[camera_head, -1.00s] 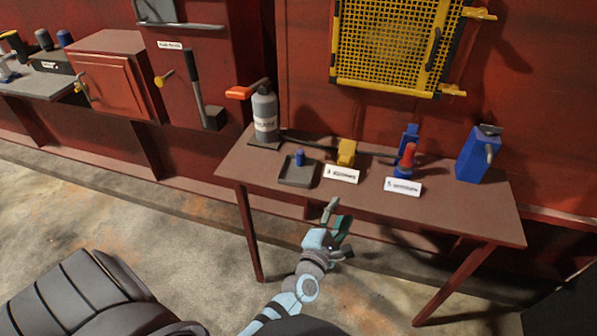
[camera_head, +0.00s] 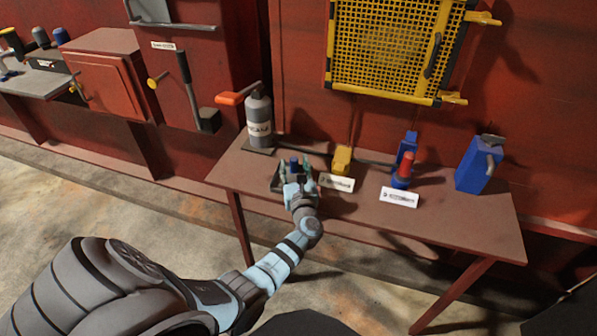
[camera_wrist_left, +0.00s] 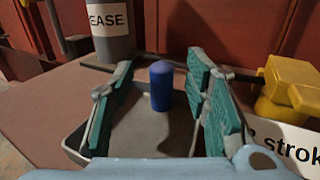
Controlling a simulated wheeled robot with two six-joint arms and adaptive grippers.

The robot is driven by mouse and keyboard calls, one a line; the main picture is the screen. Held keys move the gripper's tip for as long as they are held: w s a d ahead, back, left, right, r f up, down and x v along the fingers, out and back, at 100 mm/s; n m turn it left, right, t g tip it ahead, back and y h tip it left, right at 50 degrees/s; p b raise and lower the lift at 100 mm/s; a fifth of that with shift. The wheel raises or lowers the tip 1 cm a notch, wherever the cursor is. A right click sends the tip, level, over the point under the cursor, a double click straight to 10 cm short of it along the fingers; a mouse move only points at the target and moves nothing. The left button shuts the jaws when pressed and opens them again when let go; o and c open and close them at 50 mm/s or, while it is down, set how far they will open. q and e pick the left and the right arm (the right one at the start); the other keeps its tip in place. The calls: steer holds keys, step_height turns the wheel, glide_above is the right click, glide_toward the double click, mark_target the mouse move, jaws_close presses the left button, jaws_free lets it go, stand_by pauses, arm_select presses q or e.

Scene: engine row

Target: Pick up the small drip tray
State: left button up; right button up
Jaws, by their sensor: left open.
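The small drip tray (camera_head: 275,184) is a shallow dark tray on the brown table, with a blue upright knob on it. In the left wrist view the tray (camera_wrist_left: 75,140) is grey and its blue knob (camera_wrist_left: 161,86) stands between my fingers. My left gripper (camera_head: 296,167) is open over the tray, partly hiding it in the head view. Its teal finger pads (camera_wrist_left: 165,100) lie on either side of the knob, with a gap visible on both sides. My right gripper is out of view.
A grease canister (camera_head: 259,120) with an orange handle stands just behind the tray. A yellow block (camera_head: 342,159) and a white label (camera_head: 337,183) sit close to its right. A red-and-blue item (camera_head: 403,168) and a blue can (camera_head: 478,165) stand farther right.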

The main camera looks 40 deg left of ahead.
arm_select(q)
steer(key=shift+w+a+f, duration=0.3)
steer(key=shift+w+f, duration=0.05)
steer(key=shift+w, duration=0.35)
steer(key=shift+s+r, duration=0.3)
steer(key=shift+s, duration=0.1)
steer(key=c, duration=1)
jaws_close()
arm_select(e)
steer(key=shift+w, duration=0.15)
arm_select(q)
steer(key=shift+f, duration=0.1)
